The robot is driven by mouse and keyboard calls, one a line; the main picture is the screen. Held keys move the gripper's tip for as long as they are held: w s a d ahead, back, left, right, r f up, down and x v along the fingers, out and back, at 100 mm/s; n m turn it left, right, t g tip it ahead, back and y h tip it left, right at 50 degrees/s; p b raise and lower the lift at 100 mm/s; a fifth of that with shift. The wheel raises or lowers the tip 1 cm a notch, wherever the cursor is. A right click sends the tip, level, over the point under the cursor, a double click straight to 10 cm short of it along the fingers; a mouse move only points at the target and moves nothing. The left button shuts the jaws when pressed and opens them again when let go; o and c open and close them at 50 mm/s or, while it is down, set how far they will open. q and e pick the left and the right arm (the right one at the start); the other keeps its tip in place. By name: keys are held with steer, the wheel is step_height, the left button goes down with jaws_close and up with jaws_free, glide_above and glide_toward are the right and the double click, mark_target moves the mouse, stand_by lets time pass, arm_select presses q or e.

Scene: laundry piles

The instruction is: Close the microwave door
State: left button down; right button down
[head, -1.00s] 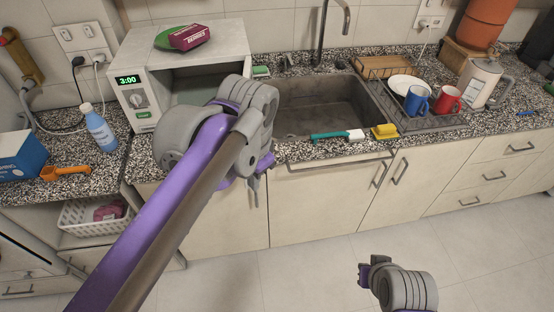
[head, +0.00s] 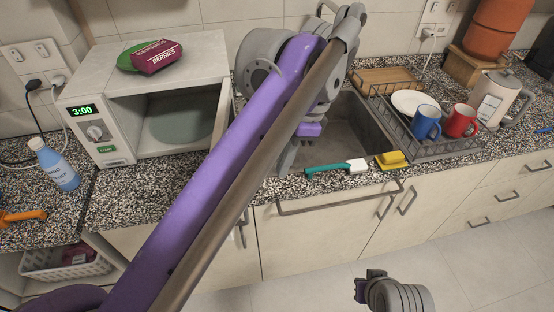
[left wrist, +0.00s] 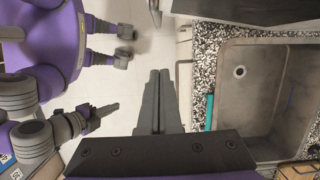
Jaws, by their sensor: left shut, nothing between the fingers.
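The white microwave (head: 103,150) stands on the counter at the left in the head view, with a green 3:00 display, a dial and a green button. Its cavity (head: 180,122) is open to view, with a round plate inside. My left gripper (head: 284,158) is shut and empty, pointing down over the sink's front left, right of the microwave. Its closed fingers also show in the left wrist view (left wrist: 160,75). My right gripper (head: 362,288) is low at the front, away from the counter.
A blue bottle (head: 55,165) stands left.

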arm_select(q)
steer(key=s+a+f, duration=0.1)
steer(key=a+f, duration=0.4)
steer(key=f, duration=0.2)
steer(key=shift+s+a+f+b, duration=0.25)
steer(key=shift+s+a+b, duration=0.05)
steer(key=shift+s+a, duration=0.05)
steer(key=shift+a, duration=0.1)
